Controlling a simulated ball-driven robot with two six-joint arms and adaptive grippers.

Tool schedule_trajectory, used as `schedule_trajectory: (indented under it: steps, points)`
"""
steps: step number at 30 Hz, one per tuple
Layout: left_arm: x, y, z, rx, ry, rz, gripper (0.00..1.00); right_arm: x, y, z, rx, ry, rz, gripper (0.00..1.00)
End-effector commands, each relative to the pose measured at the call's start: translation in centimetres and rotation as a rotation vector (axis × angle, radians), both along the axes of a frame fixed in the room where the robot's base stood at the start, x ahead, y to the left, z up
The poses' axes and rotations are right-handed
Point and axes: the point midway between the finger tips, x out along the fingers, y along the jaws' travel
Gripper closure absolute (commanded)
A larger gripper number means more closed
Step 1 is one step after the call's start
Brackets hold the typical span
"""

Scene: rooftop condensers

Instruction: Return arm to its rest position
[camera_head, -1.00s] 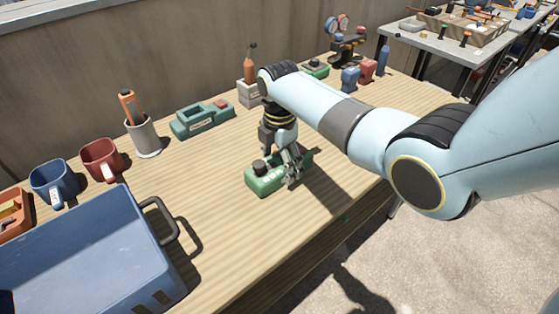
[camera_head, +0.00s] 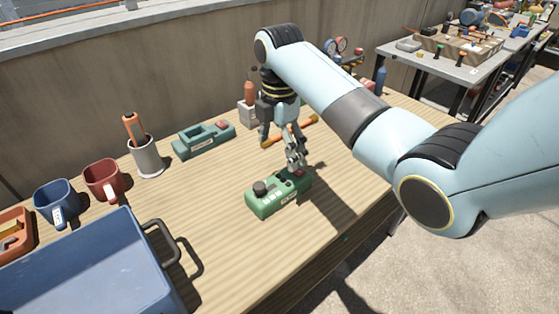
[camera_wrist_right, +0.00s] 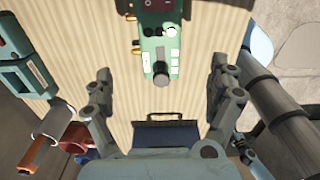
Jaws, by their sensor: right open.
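My right arm comes in from the right in the head view. My right gripper (camera_head: 290,148) points down above the wooden table (camera_head: 220,215), over the far end of a green box with a black knob (camera_head: 276,197). In the right wrist view my right gripper (camera_wrist_right: 160,95) has its two fingers spread wide with nothing between them. There the green box (camera_wrist_right: 160,45) lies on the table beyond the fingertips, apart from them. My left gripper is not in view.
A blue bin (camera_head: 85,265) with a dark handle stands at the front left. Behind it are a blue mug (camera_head: 56,200), a red mug (camera_head: 103,180) and a grey cup (camera_head: 147,158). A teal holder (camera_head: 203,141) and an orange-handled tool (camera_head: 290,132) lie farther back.

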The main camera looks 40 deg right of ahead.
Motion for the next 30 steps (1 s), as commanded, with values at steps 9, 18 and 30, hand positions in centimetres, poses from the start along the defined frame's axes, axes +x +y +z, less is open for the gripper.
schedule_trajectory:
  steps: [9,18,30]
  points:
    - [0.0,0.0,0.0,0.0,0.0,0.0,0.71,0.0,0.0,0.8,0.0,0.0,0.0,0.09]
    - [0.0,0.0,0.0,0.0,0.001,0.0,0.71,0.0,0.0,0.8,0.0,0.0,0.0,0.09]
    - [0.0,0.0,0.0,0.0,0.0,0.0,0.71,-11.4,1.3,-2.0,-0.012,-0.137,-0.635,0.09]
